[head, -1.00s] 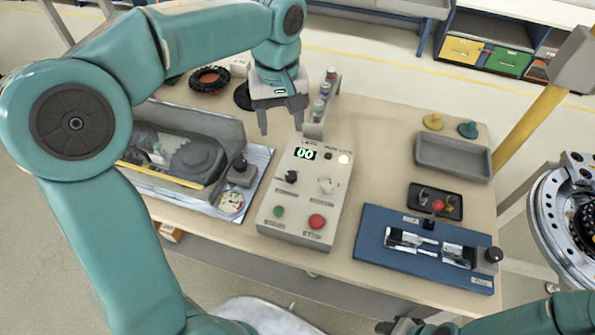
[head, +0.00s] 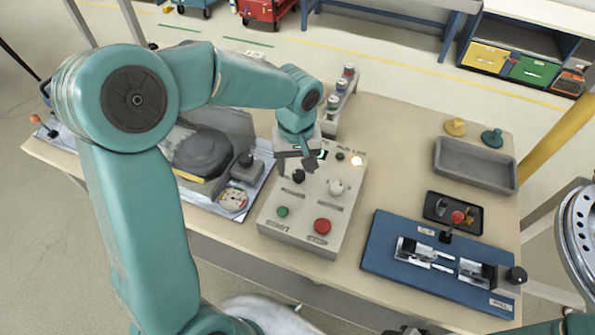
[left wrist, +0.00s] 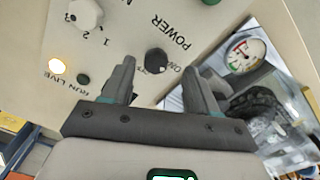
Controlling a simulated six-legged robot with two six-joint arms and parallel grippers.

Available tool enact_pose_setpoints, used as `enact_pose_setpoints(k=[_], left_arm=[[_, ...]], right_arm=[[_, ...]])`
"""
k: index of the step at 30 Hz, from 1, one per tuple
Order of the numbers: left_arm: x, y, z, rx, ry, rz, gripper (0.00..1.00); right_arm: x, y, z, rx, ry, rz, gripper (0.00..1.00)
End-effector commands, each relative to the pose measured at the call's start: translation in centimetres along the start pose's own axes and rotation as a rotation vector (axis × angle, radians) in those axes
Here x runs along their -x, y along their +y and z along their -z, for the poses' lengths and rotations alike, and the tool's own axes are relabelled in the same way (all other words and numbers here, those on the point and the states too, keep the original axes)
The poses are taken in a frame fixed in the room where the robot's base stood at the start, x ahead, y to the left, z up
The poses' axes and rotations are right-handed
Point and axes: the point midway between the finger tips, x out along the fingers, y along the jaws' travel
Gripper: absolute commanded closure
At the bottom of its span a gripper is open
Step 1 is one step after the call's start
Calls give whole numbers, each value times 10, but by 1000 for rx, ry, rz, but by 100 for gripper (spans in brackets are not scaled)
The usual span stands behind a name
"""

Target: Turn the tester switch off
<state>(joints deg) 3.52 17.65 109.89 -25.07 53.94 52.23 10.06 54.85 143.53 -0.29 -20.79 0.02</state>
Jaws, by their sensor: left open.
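The tester box (head: 315,215) is grey and stands on the table. Its black POWER knob (head: 299,177) is the switch; it also shows in the left wrist view (left wrist: 156,61), beside ON/OFF lettering that is partly covered. The lamp (head: 357,160) glows warm white, also in the left wrist view (left wrist: 56,66) by RUN LIVE. My left gripper (head: 294,164) is open and empty above the panel, and hides most of the display. In the left wrist view the knob shows between its fingers (left wrist: 158,78), apart from them. Only dark parts of my right gripper may show at the bottom edge.
A white numbered knob (head: 336,187), a green START button (head: 282,211) and a red STOP button (head: 322,226) share the panel. A gauge unit (head: 233,199) stands left, a blue fixture (head: 385,253) right, and a rack of cans (head: 338,100) behind.

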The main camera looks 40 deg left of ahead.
Motion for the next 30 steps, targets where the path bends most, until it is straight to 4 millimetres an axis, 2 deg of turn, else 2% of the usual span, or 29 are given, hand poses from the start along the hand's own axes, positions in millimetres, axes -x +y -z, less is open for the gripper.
enact_pose_setpoints(k=[3,6,17,22,23,30], left_arm=[[-20,1,0,1,-4,2,41],[-30,2,1,-1,-2,1,41],[-36,3,2,0,0,-1,41],[-36,3,2,0,0,-2,93],[-36,3,2,0,0,-2,97],[-35,2,2,-12,1,-1,97]], right_arm=[[0,0,0,0,0,0,57],[0,0,0,-1,0,0,57],[0,0,0,0,0,0,57],[0,0,0,0,0,0,57],[0,0,0,0,0,0,57],[0,0,0,0,0,0,57]])
